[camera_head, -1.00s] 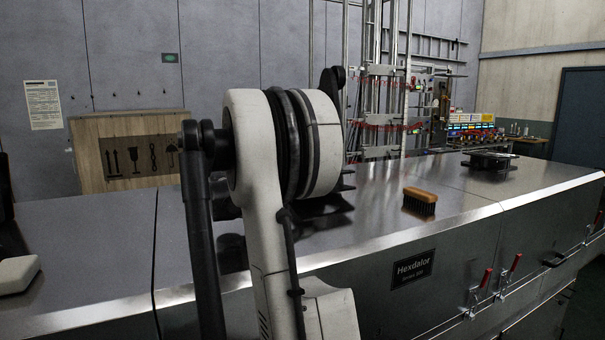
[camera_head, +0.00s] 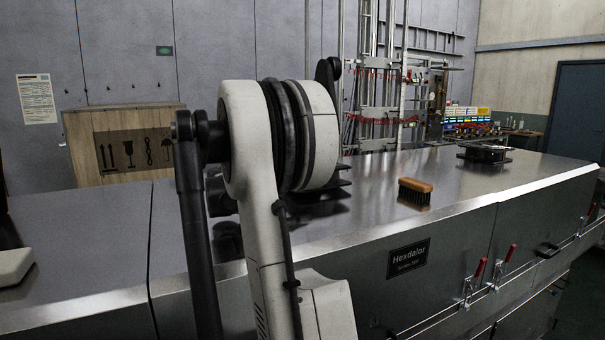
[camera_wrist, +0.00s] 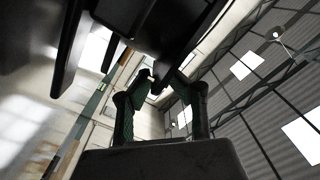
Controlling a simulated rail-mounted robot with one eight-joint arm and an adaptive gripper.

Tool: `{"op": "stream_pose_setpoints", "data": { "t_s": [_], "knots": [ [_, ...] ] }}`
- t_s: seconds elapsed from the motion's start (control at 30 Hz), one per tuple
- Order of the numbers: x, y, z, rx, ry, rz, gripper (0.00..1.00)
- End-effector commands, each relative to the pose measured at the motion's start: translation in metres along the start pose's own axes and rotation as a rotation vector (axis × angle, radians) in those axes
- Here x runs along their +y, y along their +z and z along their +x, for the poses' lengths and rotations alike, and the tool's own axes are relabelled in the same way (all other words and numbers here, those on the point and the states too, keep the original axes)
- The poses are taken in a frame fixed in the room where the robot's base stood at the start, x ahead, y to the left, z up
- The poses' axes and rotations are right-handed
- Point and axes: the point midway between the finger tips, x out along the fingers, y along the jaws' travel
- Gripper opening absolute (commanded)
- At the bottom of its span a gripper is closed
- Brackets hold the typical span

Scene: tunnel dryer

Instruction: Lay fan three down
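In the wrist view my gripper (camera_wrist: 160,88) points up toward the roof. Its two dark fingers lean inward and close on a narrow part of a black bladed thing (camera_wrist: 180,35), which looks like the fan. Broad black slabs of it fill the upper left of that view; its whole shape is cut off. In the head view my arm hides the gripper. Dark flat shapes (camera_head: 325,192) show just behind my arm over the dryer top; I cannot tell whether they belong to the held thing. A low black unit (camera_head: 485,154) lies at the far right of the steel dryer top (camera_head: 445,176).
A brush with an orange-brown back (camera_head: 415,192) lies on the dryer top, right of my arm. A pale block (camera_head: 14,265) is at the left edge. Red-handled clamps (camera_head: 480,270) line the front side. A wooden crate (camera_head: 82,150) stands behind. The top between brush and black unit is clear.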

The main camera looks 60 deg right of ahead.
Motion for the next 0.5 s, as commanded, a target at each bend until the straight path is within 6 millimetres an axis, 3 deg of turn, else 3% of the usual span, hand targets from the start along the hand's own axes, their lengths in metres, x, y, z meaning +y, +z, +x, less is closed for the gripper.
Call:
{"op": "stream_pose_setpoints", "data": {
  "t_s": [0.23,0.5],
  "knots": [
    [-0.002,0.002,-0.018,-0.007,-0.007,0.0,0.14],
    [-0.001,0.0,-0.071,-0.005,-0.006,0.001,0.14]
  ]
}}
